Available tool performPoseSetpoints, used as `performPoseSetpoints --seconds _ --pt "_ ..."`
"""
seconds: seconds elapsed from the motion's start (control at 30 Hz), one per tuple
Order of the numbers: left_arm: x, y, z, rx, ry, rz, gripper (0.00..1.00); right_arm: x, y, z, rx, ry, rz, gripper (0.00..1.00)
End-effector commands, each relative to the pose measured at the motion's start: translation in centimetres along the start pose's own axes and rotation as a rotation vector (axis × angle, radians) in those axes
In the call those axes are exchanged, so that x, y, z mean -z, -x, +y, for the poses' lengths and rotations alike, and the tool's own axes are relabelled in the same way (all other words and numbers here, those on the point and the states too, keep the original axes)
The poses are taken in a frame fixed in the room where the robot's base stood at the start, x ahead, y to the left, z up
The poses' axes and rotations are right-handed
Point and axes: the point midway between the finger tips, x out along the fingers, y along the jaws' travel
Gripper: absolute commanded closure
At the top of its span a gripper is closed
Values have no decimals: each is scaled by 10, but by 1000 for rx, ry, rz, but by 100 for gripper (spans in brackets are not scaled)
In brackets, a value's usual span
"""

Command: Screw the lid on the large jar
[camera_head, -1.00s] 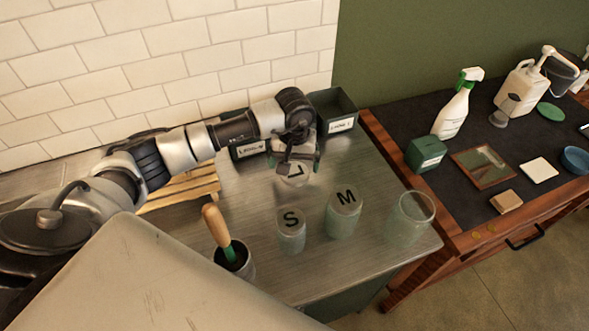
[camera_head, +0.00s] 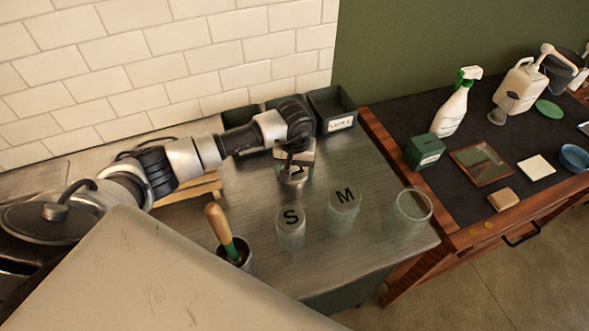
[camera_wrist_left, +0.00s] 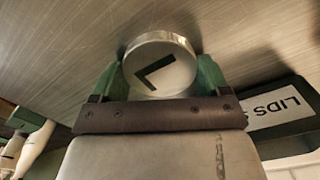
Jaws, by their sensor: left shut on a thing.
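The lid marked L (camera_head: 293,176) is a round silvery disc. My left gripper (camera_head: 292,172) is shut on it near the back of the steel table, in front of the dark bins. In the left wrist view the lid (camera_wrist_left: 160,65) sits between the two green fingertips of my left gripper (camera_wrist_left: 160,75), with the L facing the camera. The large jar (camera_head: 411,215) is clear glass with an open top and stands at the table's front right. The lid is well to the left of and behind it. My right gripper is not in view.
Jars with lids marked S (camera_head: 291,232) and M (camera_head: 343,207) stand between the lid and the large jar. A wooden-handled tool (camera_head: 220,228) stands in a metal cup at front left. Dark bins (camera_head: 331,108) line the back; one label (camera_wrist_left: 275,109) reads LIDS.

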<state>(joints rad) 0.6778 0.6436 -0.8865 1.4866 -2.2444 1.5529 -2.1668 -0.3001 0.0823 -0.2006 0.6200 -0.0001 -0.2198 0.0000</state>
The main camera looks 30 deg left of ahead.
Motion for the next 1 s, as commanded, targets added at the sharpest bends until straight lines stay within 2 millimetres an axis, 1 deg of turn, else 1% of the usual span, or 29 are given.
performPoseSetpoints --seconds 0.27,0.37,0.43,0.53,0.6,0.8,1.0 --pt "1 4 0 -1 0 3 46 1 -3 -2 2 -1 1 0" --pt "2 13 0 -1 -1 5 46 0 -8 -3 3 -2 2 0" --pt "2 22 0 -1 -1 7 46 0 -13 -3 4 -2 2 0" --pt "2 41 0 -1 -2 8 46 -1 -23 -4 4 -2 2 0" --pt "-4 48 19 -4 -6 5 46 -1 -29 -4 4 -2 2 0" --pt "-14 74 61 -5 -6 4 46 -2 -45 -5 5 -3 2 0" --pt "-22 95 92 -2 -3 4 46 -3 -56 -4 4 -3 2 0"
